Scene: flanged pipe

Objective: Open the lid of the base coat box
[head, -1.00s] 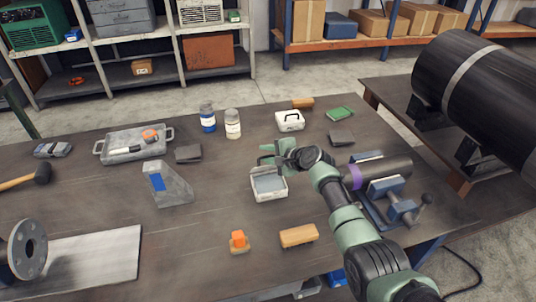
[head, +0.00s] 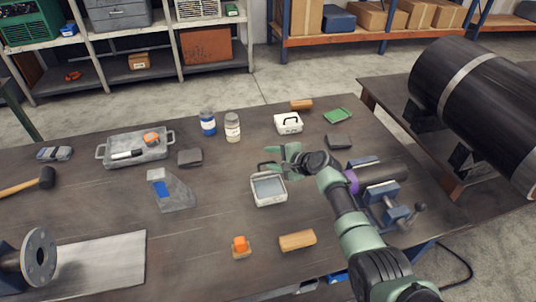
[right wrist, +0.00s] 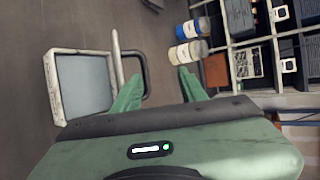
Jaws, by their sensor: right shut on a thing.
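A small white box (head: 268,201) stands on the workbench with its grey inside showing, so it is open. The fingers partly hide the handle and lid. No label is readable. My left gripper is not in view.
A blue-labelled jar (head: 208,122) and a white jar (head: 233,127) stand behind left. A vise (head: 388,203) with a pipe is at the right.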

